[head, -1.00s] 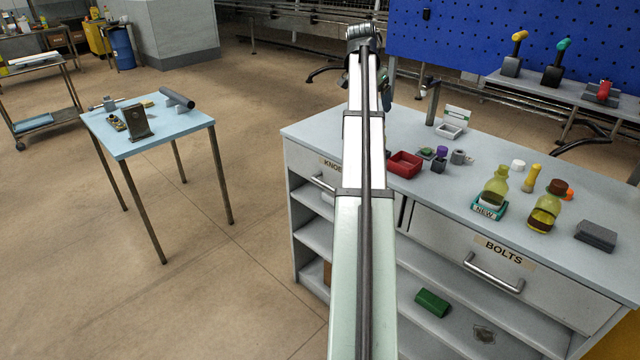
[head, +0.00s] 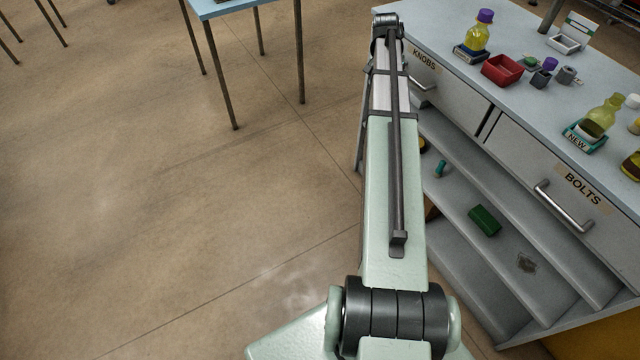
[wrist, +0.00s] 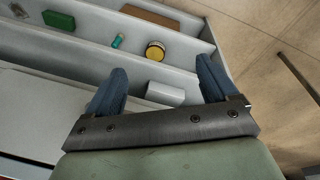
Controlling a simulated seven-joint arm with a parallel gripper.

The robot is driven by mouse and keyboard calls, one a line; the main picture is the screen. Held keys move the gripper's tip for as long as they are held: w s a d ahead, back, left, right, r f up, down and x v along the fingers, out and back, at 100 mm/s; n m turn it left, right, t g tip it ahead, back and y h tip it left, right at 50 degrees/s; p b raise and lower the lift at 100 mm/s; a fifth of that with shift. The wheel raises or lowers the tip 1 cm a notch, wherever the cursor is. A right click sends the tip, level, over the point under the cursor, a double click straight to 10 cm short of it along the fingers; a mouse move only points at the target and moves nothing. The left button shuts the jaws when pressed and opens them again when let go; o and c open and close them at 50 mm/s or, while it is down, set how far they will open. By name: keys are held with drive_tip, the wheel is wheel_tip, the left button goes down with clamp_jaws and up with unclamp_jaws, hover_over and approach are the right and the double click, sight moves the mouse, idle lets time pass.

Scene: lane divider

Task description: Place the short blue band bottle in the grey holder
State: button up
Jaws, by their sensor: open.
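I cannot pick out a bottle with a blue band for certain. In the head view a yellow bottle with a purple cap (head: 479,32) stands in a dark labelled holder on the counter. Another yellowish bottle (head: 602,112) stands in a teal holder marked NEW (head: 585,138). A grey-white holder with an upright card (head: 563,44) stands further back; I cannot tell if it is the grey holder. My gripper (wrist: 161,68) is open and empty, blue fingers spread, facing the open shelves in the wrist view. A white block (wrist: 165,93) shows between the fingers. The arm hides the gripper in the head view.
The shelves hold a green block (head: 484,220), a small teal item (wrist: 117,41) and a round yellow-and-black item (wrist: 155,51). A red bin (head: 502,71) sits on the counter. Drawers marked KNOBS and BOLTS (head: 575,190) are shut.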

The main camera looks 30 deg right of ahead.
drive_tip(key=s+a+f+n+g+y, duration=0.1)
drive_tip(key=s+a+f+n, duration=0.3)
drive_tip(key=a+f, duration=1)
drive_tip(key=s+a+f+n+g+y, duration=0.15)
drive_tip(key=s+a+f, duration=0.35)
drive_tip(key=a+f, duration=0.95)
drive_tip(key=s+a+f+n+g, duration=0.1)
drive_tip(key=s+a+f, duration=0.3)
drive_tip(key=s, duration=0.5)
drive_tip(key=s+a+f+n+g, duration=0.1)
drive_tip(key=s+a+f+n, duration=0.2)
drive_tip(key=s+a+f, duration=0.2)
drive_tip(key=s+a+f+n+g, duration=0.1)
drive_tip(key=s+a+f+n, duration=0.2)
drive_tip(key=s+a, duration=0.5)
drive_tip(key=s+f, duration=0.1)
drive_tip(key=s, duration=0.5)
drive_tip(key=shift+a+f, duration=0.15)
drive_tip(key=shift+a, duration=0.25)
